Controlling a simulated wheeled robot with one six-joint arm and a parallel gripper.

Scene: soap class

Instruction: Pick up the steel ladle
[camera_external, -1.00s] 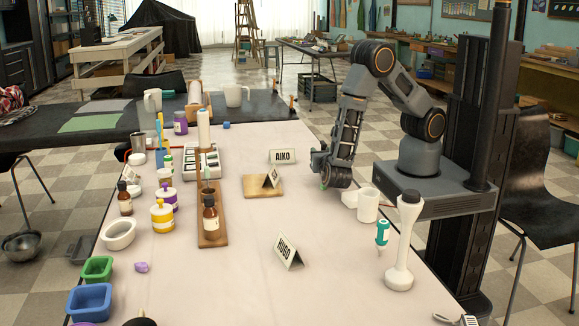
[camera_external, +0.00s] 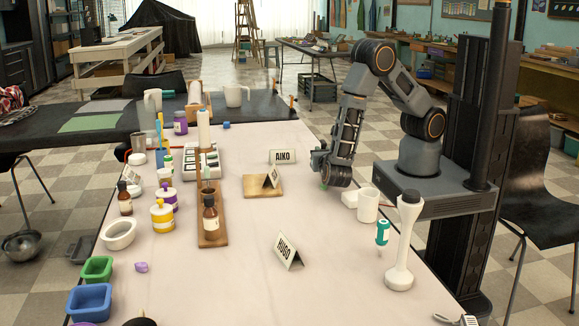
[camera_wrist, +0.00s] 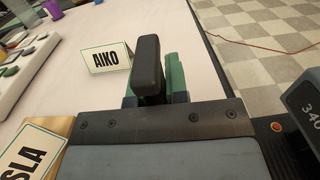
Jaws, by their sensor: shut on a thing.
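My gripper (camera_external: 335,167) hangs low over the right edge of the long pale table, beside my base.
The AIKO card (camera_external: 283,156) stands just left of my gripper. Bottles and bowls crowd the table's left side. The front middle is mostly clear around the HUGO card (camera_external: 289,250).

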